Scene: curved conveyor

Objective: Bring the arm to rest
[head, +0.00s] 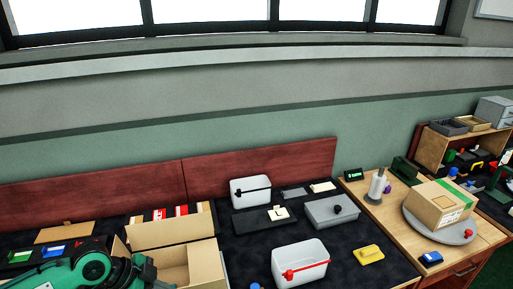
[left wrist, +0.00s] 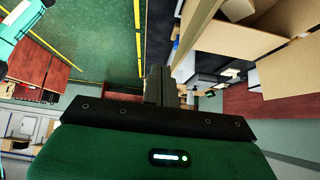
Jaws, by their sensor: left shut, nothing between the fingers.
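My left gripper (left wrist: 162,86) shows in the left wrist view with its two dark fingers together and nothing between them. In the head view my green left arm enters at the bottom left, beside an open cardboard box (head: 205,262). Its fingers cannot be made out there. In the left wrist view, open cardboard (left wrist: 222,42) lies to the right of the fingers, apart from them. My right gripper is in neither view.
A white bin with a red handle (head: 300,265), another white bin (head: 249,191) and a grey box (head: 331,211) stand on the dark surface. A closed carton (head: 437,205) sits on a round grey plate (head: 413,227) at right. Dark surface between the bins is partly clear.

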